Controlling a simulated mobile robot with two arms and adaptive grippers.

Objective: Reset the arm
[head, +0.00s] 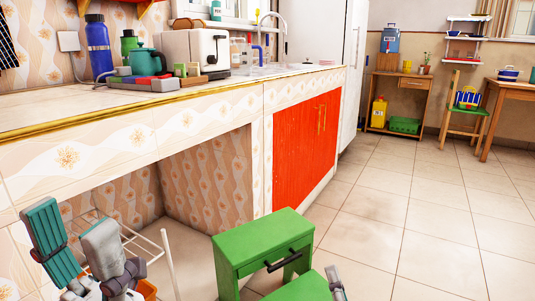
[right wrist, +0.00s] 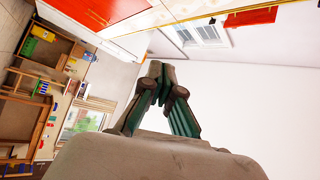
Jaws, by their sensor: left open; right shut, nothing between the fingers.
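My left gripper (head: 70,218) is at the lower left of the head view, in front of the open space under the counter. Its two fingers are spread apart, one showing a teal pad, and nothing is between them. My right gripper (right wrist: 160,82) shows in the right wrist view with its fingers closed together and empty. In the head view only a small grey tip of it (head: 335,284) shows at the bottom edge, beside the green stool. No hanging pans are seen in these views.
A red cabinet (head: 297,140) stands below. A green stool (head: 262,245) is at bottom centre. The tiled floor (head: 420,215) at right is clear.

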